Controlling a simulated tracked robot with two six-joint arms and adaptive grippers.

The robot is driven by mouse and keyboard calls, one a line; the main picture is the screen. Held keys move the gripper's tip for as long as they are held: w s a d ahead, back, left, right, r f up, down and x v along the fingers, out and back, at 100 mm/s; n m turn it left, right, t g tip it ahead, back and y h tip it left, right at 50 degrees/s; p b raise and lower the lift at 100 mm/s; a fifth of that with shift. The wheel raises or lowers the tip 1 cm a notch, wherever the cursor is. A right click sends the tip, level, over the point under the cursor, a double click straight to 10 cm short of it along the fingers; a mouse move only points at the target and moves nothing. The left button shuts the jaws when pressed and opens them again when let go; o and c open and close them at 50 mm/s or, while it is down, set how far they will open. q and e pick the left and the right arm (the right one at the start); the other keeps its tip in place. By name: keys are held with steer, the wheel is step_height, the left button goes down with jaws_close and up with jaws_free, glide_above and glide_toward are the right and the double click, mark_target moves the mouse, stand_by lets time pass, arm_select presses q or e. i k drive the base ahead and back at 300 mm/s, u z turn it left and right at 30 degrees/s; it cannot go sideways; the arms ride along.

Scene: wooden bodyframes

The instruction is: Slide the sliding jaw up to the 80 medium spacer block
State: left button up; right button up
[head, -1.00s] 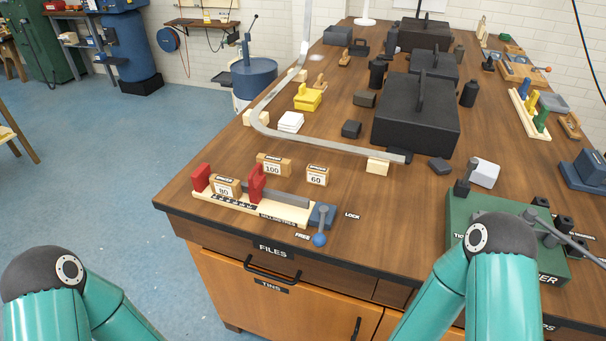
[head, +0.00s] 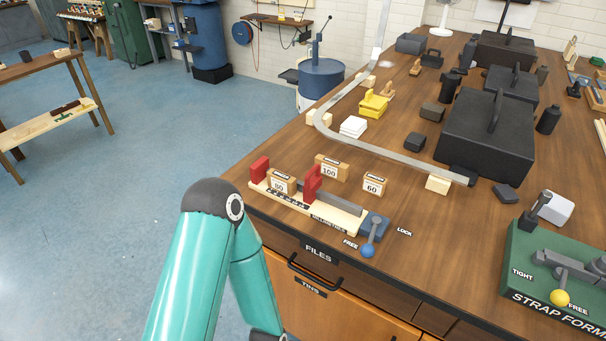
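The red sliding jaw (head: 312,185) stands on the gauge's pale wooden base (head: 338,221), on a grey bar. The 80 spacer block (head: 281,184) sits between it and the red fixed jaw (head: 260,169). A narrow gap seems to show between block and sliding jaw; contact is hard to tell. The blue-ball lever (head: 368,249) points to the front edge, nearer FREE than LOCK. The 100 block (head: 330,168) and 60 block (head: 374,185) stand behind the gauge. My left arm is bent in front of the bench; its gripper does not show. My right gripper is out of view.
A bent metal strap (head: 375,154) runs behind the blocks, its near end by a small wooden block (head: 438,184). The green strap former (head: 545,265) stands at right. Black boxes (head: 487,140) fill the back. Bench top is clear between gauge and former.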

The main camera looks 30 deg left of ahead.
mark_target(312, 184)
steer(key=k, duration=0.65)
steer(key=u, duration=0.5)
steer(key=i, duration=1)
steer(key=u, duration=0.15)
steer(key=k, duration=0.5)
steer(key=u, duration=0.6)
steer(key=i, duration=0.4)
steer(key=z, duration=0.4)
